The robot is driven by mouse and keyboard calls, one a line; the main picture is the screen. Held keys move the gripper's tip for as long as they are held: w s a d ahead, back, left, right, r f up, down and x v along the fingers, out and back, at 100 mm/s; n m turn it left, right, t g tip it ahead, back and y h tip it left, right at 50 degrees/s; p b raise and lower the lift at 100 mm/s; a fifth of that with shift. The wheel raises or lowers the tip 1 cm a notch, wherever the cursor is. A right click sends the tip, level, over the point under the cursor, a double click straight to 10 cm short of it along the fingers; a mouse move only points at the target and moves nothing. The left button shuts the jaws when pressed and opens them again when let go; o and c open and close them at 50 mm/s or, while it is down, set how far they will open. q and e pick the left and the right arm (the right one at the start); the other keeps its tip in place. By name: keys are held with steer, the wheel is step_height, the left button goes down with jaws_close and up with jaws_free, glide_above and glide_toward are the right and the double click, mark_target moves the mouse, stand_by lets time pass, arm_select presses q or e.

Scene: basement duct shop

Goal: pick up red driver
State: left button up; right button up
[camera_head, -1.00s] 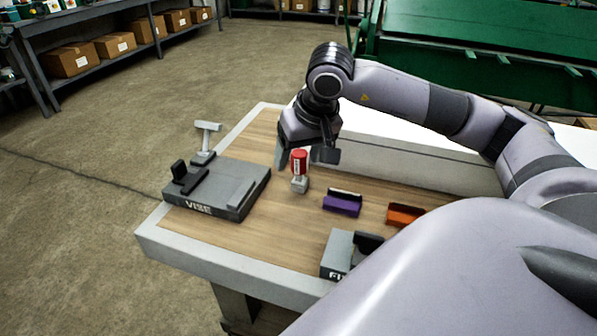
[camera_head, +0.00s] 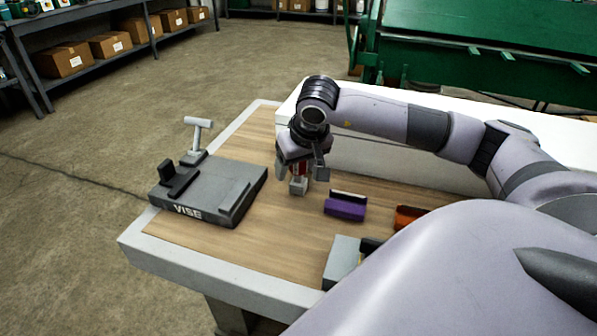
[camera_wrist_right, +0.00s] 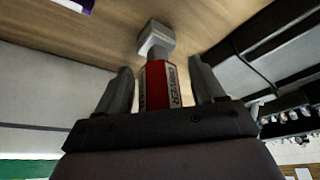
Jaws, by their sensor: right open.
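The red driver (camera_head: 300,169) stands upright on the workbench in the head view, its handle up in a small grey holder (camera_head: 298,186). My right gripper (camera_head: 300,174) is over it and hides most of the handle. The fingers are apart, with a gap visible on each side of the handle. My left gripper is not in view.
A grey vise (camera_head: 210,192) with a hammer-like handle behind it stands left of the driver. A purple block (camera_head: 346,206), an orange block (camera_head: 409,217) and a grey fixture (camera_head: 343,260) are to the right. Bare wood lies in front.

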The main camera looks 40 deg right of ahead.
steer(key=shift+w+f, duration=0.1)
steer(key=shift+f, duration=0.1)
steer(key=c, duration=1.1)
steer(key=shift+r, duration=0.1)
step_height(320, 180, up, 20)
steer(key=shift+f+p, duration=0.1)
steer(key=shift+p, duration=0.95)
steer(key=o, duration=0.6)
steer(key=shift+c, duration=0.2)
steer(key=c, duration=0.5)
